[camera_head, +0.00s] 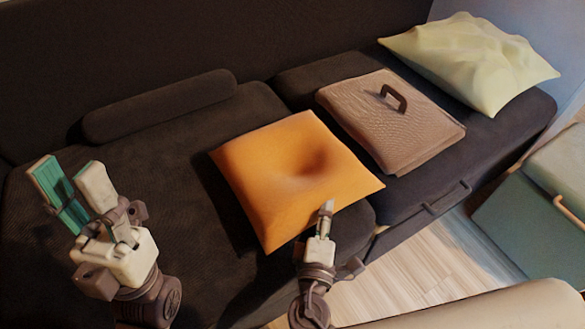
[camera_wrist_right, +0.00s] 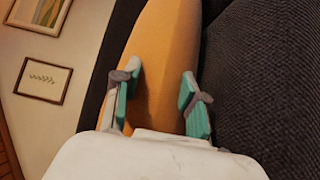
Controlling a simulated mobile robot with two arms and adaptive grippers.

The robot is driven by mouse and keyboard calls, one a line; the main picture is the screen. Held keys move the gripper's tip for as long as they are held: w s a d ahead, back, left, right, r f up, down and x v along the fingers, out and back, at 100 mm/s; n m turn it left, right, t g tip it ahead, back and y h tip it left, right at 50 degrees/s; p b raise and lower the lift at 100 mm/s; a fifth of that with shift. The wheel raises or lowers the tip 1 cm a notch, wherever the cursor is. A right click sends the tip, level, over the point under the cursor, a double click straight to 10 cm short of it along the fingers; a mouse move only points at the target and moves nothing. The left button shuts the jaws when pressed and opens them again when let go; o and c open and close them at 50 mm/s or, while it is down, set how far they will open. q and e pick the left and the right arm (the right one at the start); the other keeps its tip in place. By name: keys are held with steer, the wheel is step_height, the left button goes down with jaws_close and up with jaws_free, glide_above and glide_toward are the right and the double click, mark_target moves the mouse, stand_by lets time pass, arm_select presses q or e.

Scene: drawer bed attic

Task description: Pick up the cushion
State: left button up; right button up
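The orange cushion (camera_head: 296,171) lies on the dark sofa seat, with a dent in its middle. My right gripper (camera_head: 327,208) is at its near edge. In the right wrist view, the orange cushion (camera_wrist_right: 165,70) stretches away between the two teal fingers of my right gripper (camera_wrist_right: 158,98). These fingers stand wide apart, one on each side of the cushion's edge; firm contact cannot be made out. My left gripper (camera_head: 75,180) is open and empty above the sofa at the left, apart from the cushion.
A brown textured case (camera_head: 385,125) with a dark handle lies beside the cushion on the dark sofa (camera_head: 150,160). A pale yellow pillow (camera_head: 470,60) lies at the far right. A dark bolster (camera_head: 160,105) rests along the back. A teal box (camera_head: 535,230) stands on the floor at right.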

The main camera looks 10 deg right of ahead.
jaws_close()
steer(key=shift+r, duration=0.15)
